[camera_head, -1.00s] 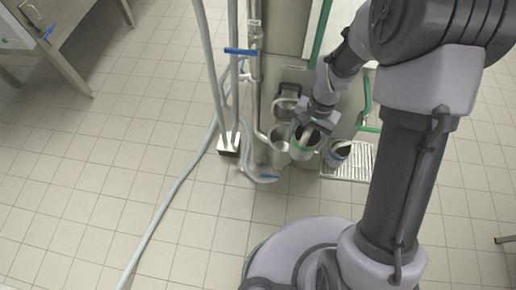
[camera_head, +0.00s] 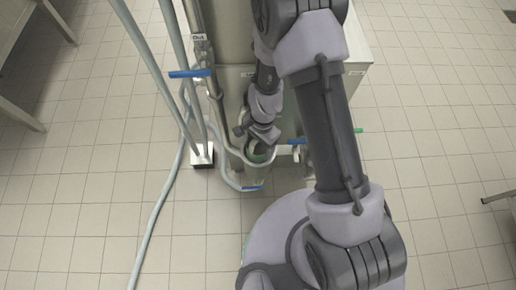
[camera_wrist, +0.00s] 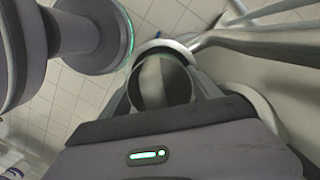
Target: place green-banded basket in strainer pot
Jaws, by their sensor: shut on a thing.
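My gripper (camera_head: 260,143) is shut on the green-banded basket (camera_head: 258,156), a grey metal cup with a green band near its rim. In the wrist view the basket (camera_wrist: 166,82) sits upright between the fingers, and I see into its mouth. A pale ring-shaped rim, which looks like the strainer pot (camera_head: 271,160), lies around the basket in the head view. In the wrist view this rim (camera_wrist: 160,44) curves close behind the basket. My gripper hides part of the basket and pot, so I cannot tell how deep the basket sits or whether they touch.
Grey pipes with a blue-handled valve (camera_head: 190,73) stand just left of the pot. A second blue handle (camera_head: 297,142) is close on its right. The steel machine (camera_head: 340,75) rises behind. A hose (camera_head: 160,190) runs along the tiled floor, which is open at left.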

